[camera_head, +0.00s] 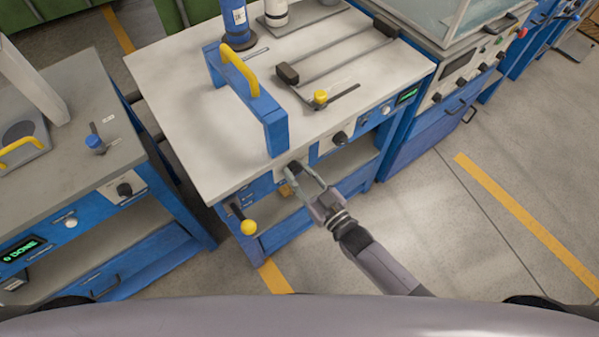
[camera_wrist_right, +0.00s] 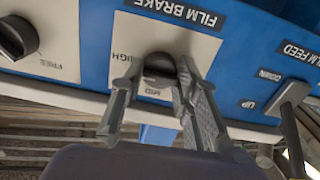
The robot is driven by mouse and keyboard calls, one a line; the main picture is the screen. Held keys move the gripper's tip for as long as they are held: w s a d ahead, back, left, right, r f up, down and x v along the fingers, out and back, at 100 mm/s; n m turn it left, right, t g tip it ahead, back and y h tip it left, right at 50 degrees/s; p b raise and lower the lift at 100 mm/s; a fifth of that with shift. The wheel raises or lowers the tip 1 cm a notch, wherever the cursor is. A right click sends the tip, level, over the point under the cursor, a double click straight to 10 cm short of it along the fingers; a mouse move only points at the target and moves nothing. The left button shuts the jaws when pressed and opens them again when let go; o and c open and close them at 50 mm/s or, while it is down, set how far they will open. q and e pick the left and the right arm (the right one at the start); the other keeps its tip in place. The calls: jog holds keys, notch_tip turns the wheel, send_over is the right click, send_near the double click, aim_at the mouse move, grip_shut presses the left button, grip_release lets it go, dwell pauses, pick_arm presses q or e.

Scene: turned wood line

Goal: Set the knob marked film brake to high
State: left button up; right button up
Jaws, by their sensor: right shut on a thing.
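The film brake knob (camera_wrist_right: 160,65) is dark and round, on a light plate under an upside-down FILM BRAKE label (camera_wrist_right: 172,10) in the wrist view. HIGH is printed to its left and MID below it. In the head view the knob (camera_head: 294,167) sits on the front panel of the middle blue bench. My right gripper (camera_wrist_right: 158,74) is shut on the knob, one finger on each side; it also shows in the head view (camera_head: 298,178). The fingers hide part of the knob, so I cannot tell where its pointer stands. My left gripper is not in view.
A FILM FEED lever (camera_wrist_right: 288,97) marked UP and DOWN stands right of the knob. A yellow-ball lever (camera_head: 248,227) juts out at the bench corner. Open floor (camera_head: 430,220) lies to the right.

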dwell(0.4)
jog(key=o, duration=1.2)
jog(key=shift+c, duration=0.2)
jog(key=v, duration=1.2)
